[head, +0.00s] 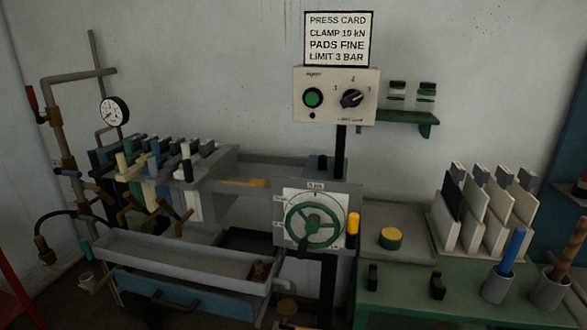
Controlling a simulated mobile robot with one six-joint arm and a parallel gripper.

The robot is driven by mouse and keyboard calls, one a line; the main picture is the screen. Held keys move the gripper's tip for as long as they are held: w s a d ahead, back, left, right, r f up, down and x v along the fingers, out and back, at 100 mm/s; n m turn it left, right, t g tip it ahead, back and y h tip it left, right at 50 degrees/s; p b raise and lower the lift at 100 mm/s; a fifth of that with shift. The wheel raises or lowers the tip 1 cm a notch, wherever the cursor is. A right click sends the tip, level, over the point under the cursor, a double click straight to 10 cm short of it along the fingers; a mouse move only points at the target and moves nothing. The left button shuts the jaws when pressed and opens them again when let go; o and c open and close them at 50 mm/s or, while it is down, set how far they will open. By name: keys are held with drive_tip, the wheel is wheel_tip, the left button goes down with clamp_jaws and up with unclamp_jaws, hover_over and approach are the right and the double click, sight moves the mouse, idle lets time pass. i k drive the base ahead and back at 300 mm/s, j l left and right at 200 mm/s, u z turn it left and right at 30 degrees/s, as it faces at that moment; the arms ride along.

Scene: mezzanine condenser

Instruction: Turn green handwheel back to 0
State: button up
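The green handwheel (315,226) is mounted on a pale square dial plate (327,200) at the front of the press, near the middle of the head view. The wheel has a round rim with spokes and a hub. Marks on the plate around it are too small to read. A small label (316,186) sits above the plate; its text is not clearly readable. I cannot tell which mark the wheel stands at. My gripper is not in view, and nothing touches the wheel.
A yellow-topped post (353,224) stands close right of the wheel. A grey trough (180,262) lies at lower left. The control box (336,95) is above. The green bench (405,300) at right carries upright plates (495,215) and cups (497,285).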

sight(313, 225)
drive_tip(key=j, duration=1.85)
drive_tip(key=i+l, duration=0.25)
drive_tip(key=i+l+u, duration=0.1)
drive_tip(key=i+l, duration=0.15)
drive_tip(key=l, duration=0.15)
